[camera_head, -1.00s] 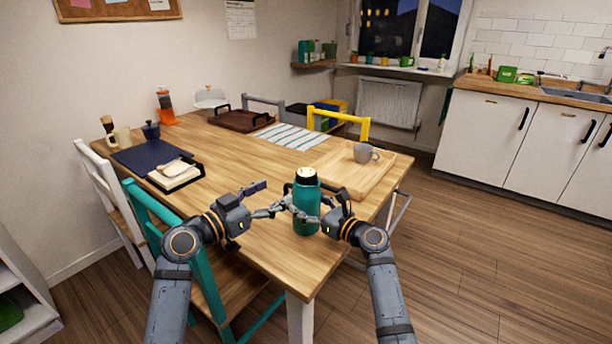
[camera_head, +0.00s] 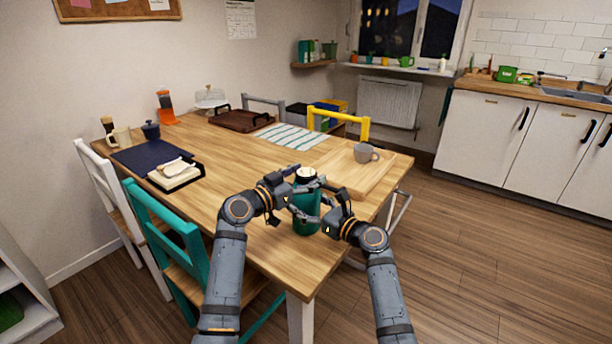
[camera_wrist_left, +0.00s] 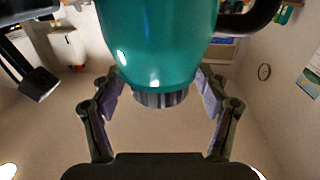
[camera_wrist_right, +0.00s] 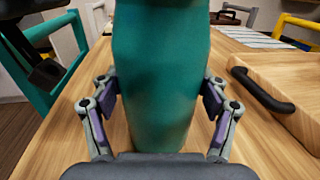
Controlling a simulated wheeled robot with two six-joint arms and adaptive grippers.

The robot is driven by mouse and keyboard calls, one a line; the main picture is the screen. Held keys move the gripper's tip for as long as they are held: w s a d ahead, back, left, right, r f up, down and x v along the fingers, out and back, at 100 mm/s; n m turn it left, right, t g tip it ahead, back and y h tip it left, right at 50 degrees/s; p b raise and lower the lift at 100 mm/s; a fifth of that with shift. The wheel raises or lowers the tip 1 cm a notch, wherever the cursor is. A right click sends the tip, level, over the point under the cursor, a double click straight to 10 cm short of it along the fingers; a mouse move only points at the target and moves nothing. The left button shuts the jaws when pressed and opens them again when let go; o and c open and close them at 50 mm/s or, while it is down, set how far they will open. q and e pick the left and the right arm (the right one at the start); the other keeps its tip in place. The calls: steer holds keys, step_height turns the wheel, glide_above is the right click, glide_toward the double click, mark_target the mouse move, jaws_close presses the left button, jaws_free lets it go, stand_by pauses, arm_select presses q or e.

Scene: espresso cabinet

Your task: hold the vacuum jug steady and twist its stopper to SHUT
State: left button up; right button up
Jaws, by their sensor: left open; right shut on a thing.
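The teal vacuum jug (camera_head: 306,224) stands upright at the near corner of the table. Its stopper (camera_head: 306,173) is on top with a pale upper face; marks on it are too small to read. In the left wrist view the stopper (camera_wrist_left: 162,98) shows as a grey ridged ring, upside down. My left gripper (camera_head: 308,188) is open, its fingers on either side of the stopper with gaps. My right gripper (camera_head: 316,214) is shut on the jug's body from the right; its fingers flank the body in the right wrist view (camera_wrist_right: 160,100). My grippers hide part of the jug.
A wooden board (camera_head: 345,182) with a grey mug (camera_head: 365,153) lies just behind the jug. A teal chair (camera_head: 160,225) is at the left edge of the table (camera_head: 235,165). A navy mat (camera_head: 150,153) and notebook lie far left. The table's middle is clear.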

arm_select(q)
steer(key=c, duration=1.2)
steer(key=shift+h, duration=0.3)
steer(key=m+g+h, duration=0.2)
steer(key=g, duration=0.1)
steer(key=shift+w+m, duration=0.1)
steer(key=shift+m, duration=0.3)
steer(key=shift+f+m+g+h, duration=0.1)
steer(key=shift+m+g+h, duration=0.6)
steer(key=shift+m+g, duration=0.7)
steer(key=shift+m+g+h, duration=0.7)
steer(key=shift+m+g, duration=0.1)
steer(key=shift+g, duration=1.5)
steer(key=o, duration=1.2)
